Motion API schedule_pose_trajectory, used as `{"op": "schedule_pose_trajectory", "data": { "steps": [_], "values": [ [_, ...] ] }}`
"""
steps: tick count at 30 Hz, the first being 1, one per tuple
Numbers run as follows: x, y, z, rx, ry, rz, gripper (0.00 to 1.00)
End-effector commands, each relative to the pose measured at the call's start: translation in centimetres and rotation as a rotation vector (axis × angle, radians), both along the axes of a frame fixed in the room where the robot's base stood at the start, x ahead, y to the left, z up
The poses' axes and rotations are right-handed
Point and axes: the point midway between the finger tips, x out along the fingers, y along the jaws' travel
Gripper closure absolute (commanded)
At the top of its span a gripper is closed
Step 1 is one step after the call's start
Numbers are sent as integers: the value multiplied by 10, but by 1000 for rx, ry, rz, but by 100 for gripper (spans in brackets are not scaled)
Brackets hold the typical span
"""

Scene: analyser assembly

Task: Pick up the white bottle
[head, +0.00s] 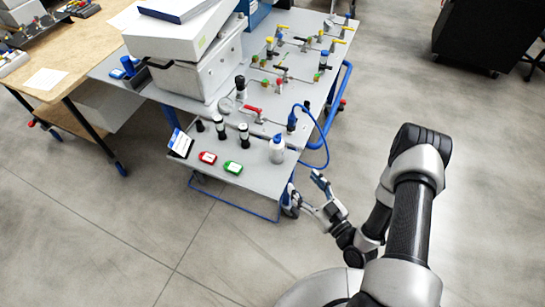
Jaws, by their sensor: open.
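The white bottle (277,150) stands upright near the right front corner of the grey cart top (262,168). It has a blue-grey narrow cap. My gripper (318,187) is open and empty, off the right front corner of the cart. It is to the lower right of the bottle and apart from it. Nothing covers the bottle in this view.
A red box (208,157) and a green box (232,167) lie left of the bottle. Black-and-white cylinders (244,136) stand behind them. A blue hose (318,140) loops off the cart's right side. Valves and a white analyser housing (212,75) fill the back.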

Motion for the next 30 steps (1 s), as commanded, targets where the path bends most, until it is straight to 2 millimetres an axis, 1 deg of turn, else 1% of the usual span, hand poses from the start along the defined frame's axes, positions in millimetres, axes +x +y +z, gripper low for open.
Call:
{"op": "schedule_pose_trajectory", "data": {
  "steps": [2,5,12,16,19,26,30],
  "values": [
    [4,5,-1,5,-5,1,36],
    [17,15,0,5,-10,6,36],
    [60,47,0,5,-9,6,36],
    [80,61,0,5,-7,3,36],
    [91,68,-1,5,-5,1,36],
    [105,76,0,6,-7,0,36],
    [124,87,-2,5,-8,1,36]
  ]
}}
